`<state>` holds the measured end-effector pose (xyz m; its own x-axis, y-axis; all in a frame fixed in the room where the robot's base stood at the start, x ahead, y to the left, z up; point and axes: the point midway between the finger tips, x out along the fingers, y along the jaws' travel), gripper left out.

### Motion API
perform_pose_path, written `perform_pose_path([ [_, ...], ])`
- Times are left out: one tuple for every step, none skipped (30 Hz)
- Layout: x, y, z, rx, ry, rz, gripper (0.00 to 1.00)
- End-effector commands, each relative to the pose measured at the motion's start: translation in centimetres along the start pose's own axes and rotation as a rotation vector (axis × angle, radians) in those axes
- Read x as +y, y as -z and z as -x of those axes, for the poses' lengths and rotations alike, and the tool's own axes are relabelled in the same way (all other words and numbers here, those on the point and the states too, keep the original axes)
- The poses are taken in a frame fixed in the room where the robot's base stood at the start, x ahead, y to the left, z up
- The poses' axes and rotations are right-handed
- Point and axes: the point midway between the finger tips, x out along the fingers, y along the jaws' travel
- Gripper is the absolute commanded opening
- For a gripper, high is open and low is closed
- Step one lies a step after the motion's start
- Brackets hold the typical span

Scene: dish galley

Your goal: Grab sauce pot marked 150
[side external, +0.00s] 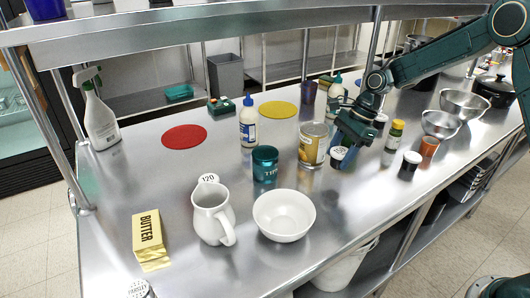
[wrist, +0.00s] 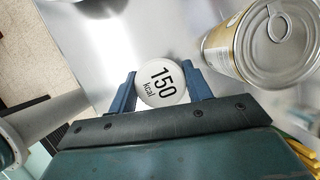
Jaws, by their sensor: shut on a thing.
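The sauce pot marked 150 kcal (wrist: 163,84) shows its round white lid in the wrist view. The blue fingers of my gripper (wrist: 161,88) are on either side of it, shut on it. In the side view my gripper (side external: 346,146) is at the middle right of the steel counter, with the pot (side external: 338,158) at its fingers, partly hidden. I cannot tell whether the pot touches the counter.
A tall can (side external: 312,146) stands close beside my gripper; its top also shows in the wrist view (wrist: 270,45). A teal tin (side external: 265,164), white bowl (side external: 284,216) and white jug (side external: 211,216) stand nearer. Small jars, including a dark one (side external: 409,166), stand at right.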

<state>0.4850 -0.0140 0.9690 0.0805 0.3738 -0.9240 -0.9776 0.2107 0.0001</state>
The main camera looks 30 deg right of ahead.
Motion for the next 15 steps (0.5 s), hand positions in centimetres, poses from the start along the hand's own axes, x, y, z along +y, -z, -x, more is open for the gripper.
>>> perform_pose_path([
  [-0.1,-0.3,0.9,0.000,0.004,0.002,0.26],
  [-0.1,-0.5,1.3,0.000,0.004,0.003,0.26],
  [-0.1,-0.7,1.8,0.000,0.004,0.002,0.26],
  [-0.1,-0.9,2.1,0.000,0.004,0.001,0.26],
  [-0.1,-1.0,2.5,0.000,0.003,0.001,0.26],
  [-0.1,-1.2,2.9,-0.001,0.003,0.002,0.26],
  [-0.1,-1.3,3.1,-0.001,0.003,0.002,0.26],
  [-0.1,-1.4,3.3,-0.001,0.002,0.001,0.26],
  [-0.1,-1.5,3.5,0.000,0.001,0.001,0.26],
  [-0.1,-1.5,3.7,0.000,0.002,0.001,0.26],
  [-0.1,-1.6,3.8,0.000,0.002,0.001,0.26],
  [0.0,-1.6,3.9,0.000,0.002,0.001,0.26],
  [0.0,-1.6,4.0,0.000,0.002,0.001,0.26],
  [0.0,-1.7,4.0,0.000,0.001,0.001,0.26],
  [0.0,-1.7,4.0,0.000,0.001,0.001,0.26],
])
